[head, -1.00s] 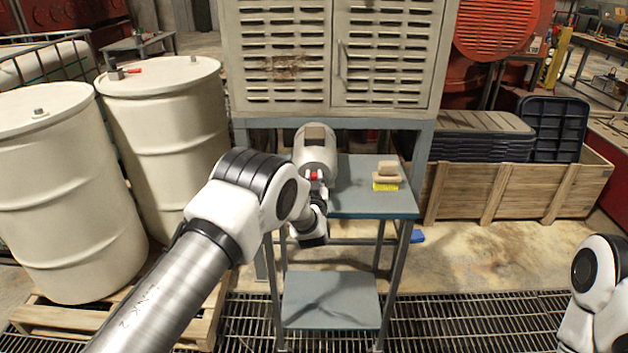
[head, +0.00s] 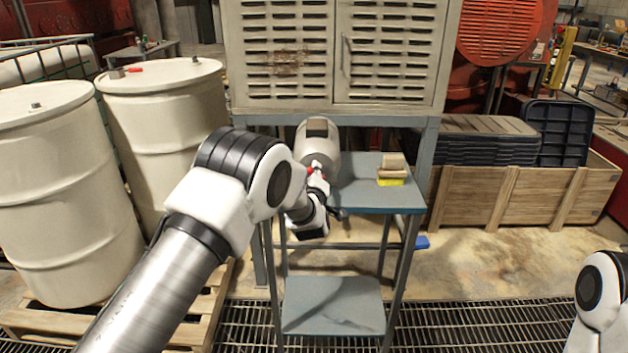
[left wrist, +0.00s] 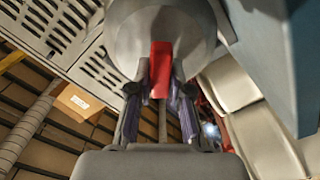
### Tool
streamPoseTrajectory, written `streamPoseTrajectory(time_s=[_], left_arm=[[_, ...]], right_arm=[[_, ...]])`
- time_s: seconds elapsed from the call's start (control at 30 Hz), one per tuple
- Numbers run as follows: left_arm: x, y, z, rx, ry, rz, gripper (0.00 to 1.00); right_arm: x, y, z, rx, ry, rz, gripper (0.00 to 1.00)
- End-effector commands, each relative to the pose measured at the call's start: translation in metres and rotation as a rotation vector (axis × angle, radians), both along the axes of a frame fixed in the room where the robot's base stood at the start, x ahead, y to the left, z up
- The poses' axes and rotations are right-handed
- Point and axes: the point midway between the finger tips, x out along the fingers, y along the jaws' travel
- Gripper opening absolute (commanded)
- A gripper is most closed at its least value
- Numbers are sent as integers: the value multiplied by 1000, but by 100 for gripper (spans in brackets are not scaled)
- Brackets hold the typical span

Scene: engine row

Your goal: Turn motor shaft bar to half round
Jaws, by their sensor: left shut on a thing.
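The motor (head: 318,140) is a light grey rounded housing on the blue-grey stand, in front of the vented cabinet. Its red shaft bar (head: 316,169) shows small at the motor's near side, partly hidden by my left wrist. In the left wrist view the red bar (left wrist: 160,68) stands upright in the picture against the round motor face (left wrist: 193,38). My left gripper (left wrist: 159,88) is shut on the bar, with one finger on each side of it. In the head view my left arm hides most of the gripper. My right gripper is out of view.
A tan block with a yellow base (head: 391,170) sits on the stand's top (head: 375,201), right of the motor. White drums (head: 165,95) stand left. A wooden crate (head: 520,198) with dark lids stands right. The grated floor (head: 480,325) in front looks clear.

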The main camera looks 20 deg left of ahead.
Motion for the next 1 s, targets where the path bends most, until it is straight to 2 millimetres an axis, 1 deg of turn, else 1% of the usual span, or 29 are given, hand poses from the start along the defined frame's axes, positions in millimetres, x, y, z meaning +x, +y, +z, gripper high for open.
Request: streamPoseTrajectory(time_s=[0.03,0.57,1.0], left_arm=[[0,1,-6,-42,-11,1,0],[-1,3,-12,-526,-150,1,0],[-1,3,-18,-928,-265,1,0]], right_arm=[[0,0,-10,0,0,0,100],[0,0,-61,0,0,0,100],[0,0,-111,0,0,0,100]])
